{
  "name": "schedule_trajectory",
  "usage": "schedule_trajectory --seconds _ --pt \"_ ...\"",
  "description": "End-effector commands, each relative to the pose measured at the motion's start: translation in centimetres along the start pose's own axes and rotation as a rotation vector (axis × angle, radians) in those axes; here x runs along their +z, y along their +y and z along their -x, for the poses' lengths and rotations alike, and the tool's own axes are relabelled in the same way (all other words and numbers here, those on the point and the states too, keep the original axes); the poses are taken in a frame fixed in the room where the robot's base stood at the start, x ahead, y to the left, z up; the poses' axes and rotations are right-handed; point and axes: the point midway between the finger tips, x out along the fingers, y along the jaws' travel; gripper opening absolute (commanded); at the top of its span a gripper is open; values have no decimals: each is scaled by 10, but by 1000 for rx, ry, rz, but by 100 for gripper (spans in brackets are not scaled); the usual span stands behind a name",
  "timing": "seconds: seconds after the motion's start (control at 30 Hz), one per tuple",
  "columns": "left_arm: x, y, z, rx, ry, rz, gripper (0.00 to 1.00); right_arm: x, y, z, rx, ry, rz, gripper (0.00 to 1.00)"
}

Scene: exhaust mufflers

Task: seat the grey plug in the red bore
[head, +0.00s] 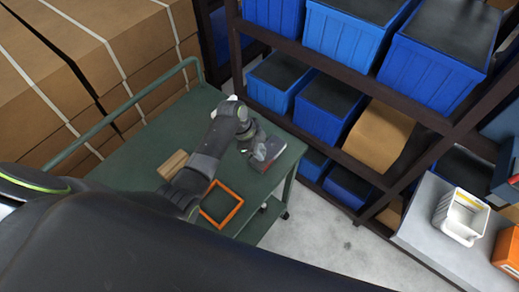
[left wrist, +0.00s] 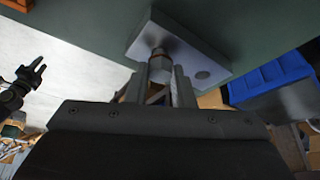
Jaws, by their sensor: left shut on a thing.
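My left gripper (head: 256,146) is over the far right part of the green cart top. In the left wrist view its two fingers (left wrist: 162,88) are shut on the grey plug (left wrist: 159,70). The plug's far end is at the reddish-rimmed bore (left wrist: 158,51) in a pale grey block (left wrist: 196,55). I cannot tell how deep the plug sits in it. In the head view the block (head: 287,152) is partly hidden by my gripper. A dark gripper, apparently my right one (left wrist: 38,72), shows small at the left.
An orange-rimmed tray (head: 236,214) and a tan wooden block (head: 172,164) are on the green cart (head: 130,165). Shelves with blue bins (head: 330,103) stand beyond it. A grey table (head: 425,235) with a white bin (head: 459,217) is at right. Grey floor lies between.

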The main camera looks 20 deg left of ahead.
Motion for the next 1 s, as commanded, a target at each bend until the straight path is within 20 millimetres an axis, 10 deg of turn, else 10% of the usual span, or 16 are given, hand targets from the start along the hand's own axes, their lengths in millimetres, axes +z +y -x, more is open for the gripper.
schedule_trajectory --seconds 0.5,0.53,0.7,1.0 --pt "5 0 -13 1 0 0 0 1 0 -10 1 0 0 38" --pt "5 0 -13 0 0 0 23 1 0 -10 1 0 1 38" --pt "5 0 -12 0 0 0 45 1 1 -9 2 0 1 38" --pt "5 0 -11 0 0 0 47 1 1 -9 2 0 1 38"
